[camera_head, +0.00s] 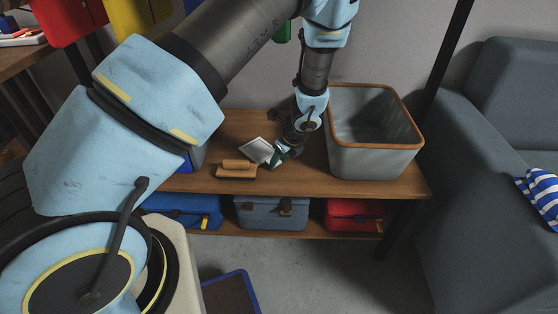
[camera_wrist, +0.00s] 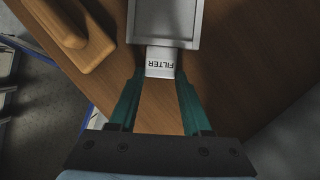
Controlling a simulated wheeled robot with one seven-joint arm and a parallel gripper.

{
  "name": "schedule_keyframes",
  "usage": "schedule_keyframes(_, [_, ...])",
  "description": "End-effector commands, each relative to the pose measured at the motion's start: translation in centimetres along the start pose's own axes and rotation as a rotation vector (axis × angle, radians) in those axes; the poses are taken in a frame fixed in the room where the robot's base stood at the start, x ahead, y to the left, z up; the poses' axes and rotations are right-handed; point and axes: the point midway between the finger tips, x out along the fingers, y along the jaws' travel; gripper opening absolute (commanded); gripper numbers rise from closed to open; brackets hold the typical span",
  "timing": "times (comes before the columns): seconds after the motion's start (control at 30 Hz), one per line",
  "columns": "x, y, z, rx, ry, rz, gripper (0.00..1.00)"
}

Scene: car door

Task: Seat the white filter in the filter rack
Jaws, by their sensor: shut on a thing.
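The white filter (camera_wrist: 163,60) is a flat, pale framed panel with a narrow tab lettered "FILTER". In the head view the filter (camera_head: 256,149) is tilted, just above or on the wooden shelf. My gripper (camera_wrist: 161,78) is shut on the tab, one green finger on each side. In the head view my gripper (camera_head: 277,152) is at the filter's right side. The panel's far end is cut off by the wrist view's edge. I cannot make out a filter rack for certain in either view.
A wooden block with a rounded handle (camera_head: 236,169) lies left of the filter; the wrist view shows it too (camera_wrist: 75,38). A grey bin (camera_head: 372,163) stands to the right on the shelf (camera_head: 300,183). Boxes sit on the lower shelf. A sofa (camera_head: 480,200) is at right.

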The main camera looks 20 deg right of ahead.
Motion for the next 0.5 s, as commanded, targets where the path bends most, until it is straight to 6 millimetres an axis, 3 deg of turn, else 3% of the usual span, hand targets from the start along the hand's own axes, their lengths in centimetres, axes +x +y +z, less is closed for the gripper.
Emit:
schedule_keyframes(0.27, [0.24,0.0,-0.08,-0.001,0.0,0.0,0.0])
schedule_keyframes(0.3, [0.2,0.0,-0.06,-0.001,0.0,0.0,0.51])
schedule_keyframes(0.5, [0.15,-0.01,-0.04,-0.001,0.0,0.0,0.73])
